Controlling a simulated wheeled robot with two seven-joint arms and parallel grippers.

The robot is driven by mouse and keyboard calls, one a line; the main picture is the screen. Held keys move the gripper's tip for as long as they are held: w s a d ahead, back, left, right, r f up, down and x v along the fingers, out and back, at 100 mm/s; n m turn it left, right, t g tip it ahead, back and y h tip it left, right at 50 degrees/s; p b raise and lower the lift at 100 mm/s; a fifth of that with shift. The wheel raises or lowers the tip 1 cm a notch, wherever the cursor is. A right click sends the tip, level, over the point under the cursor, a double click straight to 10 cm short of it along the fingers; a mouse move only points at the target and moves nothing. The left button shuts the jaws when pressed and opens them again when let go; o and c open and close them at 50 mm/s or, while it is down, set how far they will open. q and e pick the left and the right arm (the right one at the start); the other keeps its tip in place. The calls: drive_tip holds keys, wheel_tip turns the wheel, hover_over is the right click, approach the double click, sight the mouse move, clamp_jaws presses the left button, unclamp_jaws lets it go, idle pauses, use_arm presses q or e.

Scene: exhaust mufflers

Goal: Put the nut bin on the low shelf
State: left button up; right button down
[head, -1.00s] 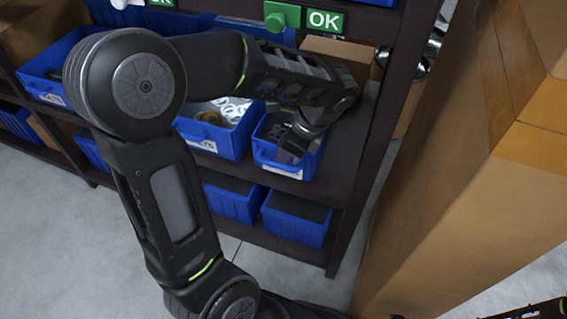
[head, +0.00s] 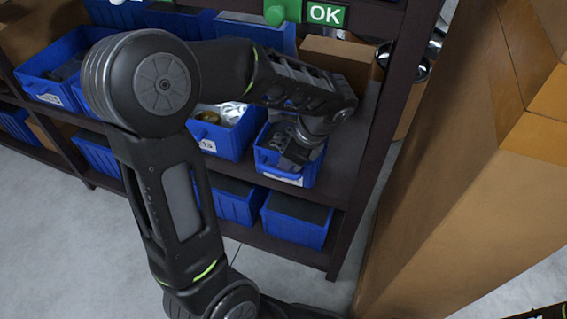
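A small blue bin (head: 264,157) with a white label on its front stands at the right end of the middle shelf board (head: 330,193). It appears to be the nut bin, but its label is too small to read and my gripper hides most of its contents. My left arm reaches in from the left, and my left gripper (head: 293,156) points down at the bin's front wall. The fingertips overlap the front rim; I cannot tell whether they are closed on it. My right gripper is not in view.
A wider blue bin (head: 228,140) with metal parts stands just left of the small bin. Blue bins (head: 296,221) fill the visible right part of the lower level. A cardboard box (head: 340,55) is behind, and tall cartons (head: 470,170) stand right of the rack post (head: 385,130).

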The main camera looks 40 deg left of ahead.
use_arm(q)
drive_tip(key=shift+o, duration=0.7)
drive_tip(key=shift+r, duration=0.15)
drive_tip(key=p+v, duration=0.2)
drive_tip(key=v, duration=0.5)
drive_tip(key=shift+d+r+p, duration=0.1)
drive_tip(key=shift+r+p, duration=0.2)
drive_tip(key=shift+p, duration=0.05)
